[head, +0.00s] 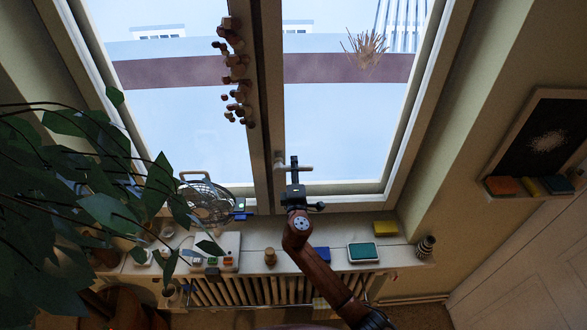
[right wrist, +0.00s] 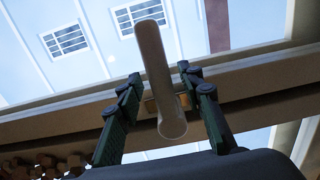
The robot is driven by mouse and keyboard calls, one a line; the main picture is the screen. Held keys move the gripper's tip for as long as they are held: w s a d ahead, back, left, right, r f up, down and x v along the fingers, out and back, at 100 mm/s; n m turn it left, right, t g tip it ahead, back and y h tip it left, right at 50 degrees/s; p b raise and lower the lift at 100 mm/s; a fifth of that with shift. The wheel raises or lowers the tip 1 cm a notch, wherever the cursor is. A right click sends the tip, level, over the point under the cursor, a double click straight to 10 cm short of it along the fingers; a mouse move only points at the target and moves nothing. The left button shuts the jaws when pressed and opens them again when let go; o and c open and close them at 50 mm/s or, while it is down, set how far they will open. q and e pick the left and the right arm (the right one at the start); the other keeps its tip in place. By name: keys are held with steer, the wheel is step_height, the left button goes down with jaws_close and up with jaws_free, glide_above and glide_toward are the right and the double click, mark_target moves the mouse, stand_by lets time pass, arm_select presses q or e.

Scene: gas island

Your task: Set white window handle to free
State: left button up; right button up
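The white window handle (head: 306,168) sits on the middle post of the window in the head view and points to the right, roughly sideways. In the right wrist view the handle (right wrist: 158,70) is a pale rounded bar running between the fingers. My right gripper (head: 294,163) is at the handle, its arm rising from the lower right. In the right wrist view the dark green fingers of this gripper (right wrist: 159,73) stand apart on either side of the handle, with visible gaps. The handle's mount is partly hidden behind the bar. My left gripper is not in view.
A windowsill (head: 330,230) below holds a fan (head: 207,202), a green-screened tablet (head: 363,252), a yellow block (head: 385,228) and a striped cup (head: 425,246). A leafy plant (head: 110,210) fills the left. Brown hanging pieces (head: 236,75) are above the handle.

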steer(key=shift+s+f, duration=0.1)
steer(key=shift+s, duration=0.15)
steer(key=s, duration=1.1)
steer(key=shift+s+a, duration=0.25)
steer(key=shift+a, duration=0.1)
